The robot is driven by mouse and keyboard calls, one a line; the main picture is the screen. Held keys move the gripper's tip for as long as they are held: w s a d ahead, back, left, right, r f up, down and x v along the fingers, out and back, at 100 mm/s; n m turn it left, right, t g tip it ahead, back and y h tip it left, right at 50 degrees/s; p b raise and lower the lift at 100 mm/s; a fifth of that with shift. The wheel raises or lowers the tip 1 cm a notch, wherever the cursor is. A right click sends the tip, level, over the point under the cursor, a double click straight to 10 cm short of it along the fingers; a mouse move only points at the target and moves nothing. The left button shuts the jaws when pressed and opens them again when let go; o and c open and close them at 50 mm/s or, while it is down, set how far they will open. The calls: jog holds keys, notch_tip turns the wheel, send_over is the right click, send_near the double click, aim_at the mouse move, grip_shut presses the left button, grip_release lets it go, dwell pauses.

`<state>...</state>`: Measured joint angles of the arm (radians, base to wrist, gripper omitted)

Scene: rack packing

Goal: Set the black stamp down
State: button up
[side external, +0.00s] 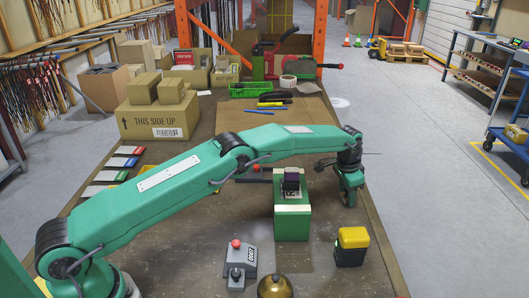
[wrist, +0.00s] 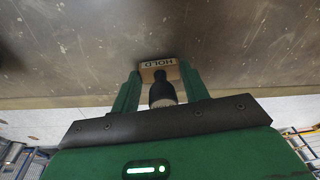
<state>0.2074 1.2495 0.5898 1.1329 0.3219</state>
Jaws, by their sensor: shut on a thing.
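My gripper (side external: 349,192) is at the end of the green arm, to the right of a green block and above the brown table in the side view. In the wrist view, its two green fingers (wrist: 160,84) are closed around a stamp with a black handle (wrist: 162,93). The stamp's light wooden base (wrist: 157,62) is marked HOLD, upside down in that view. The stamp is hard to make out in the side view. I cannot tell whether its base touches the table.
The green block (side external: 292,222) carries a dark purple-and-black object (side external: 291,179). A yellow-and-black block (side external: 351,247), a grey device with a red knob (side external: 242,258) and a brass dome (side external: 275,287) stand nearer. Cartons (side external: 158,115) and a green tray (side external: 255,90) stand farther back.

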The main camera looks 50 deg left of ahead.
jog(key=o, duration=1.1)
jog(key=shift+f, duration=0.1)
jog(key=shift+c, duration=0.2)
notch_tip(320, 180, up, 12)
jog(key=s, duration=0.2)
jog(key=shift+a, duration=0.2)
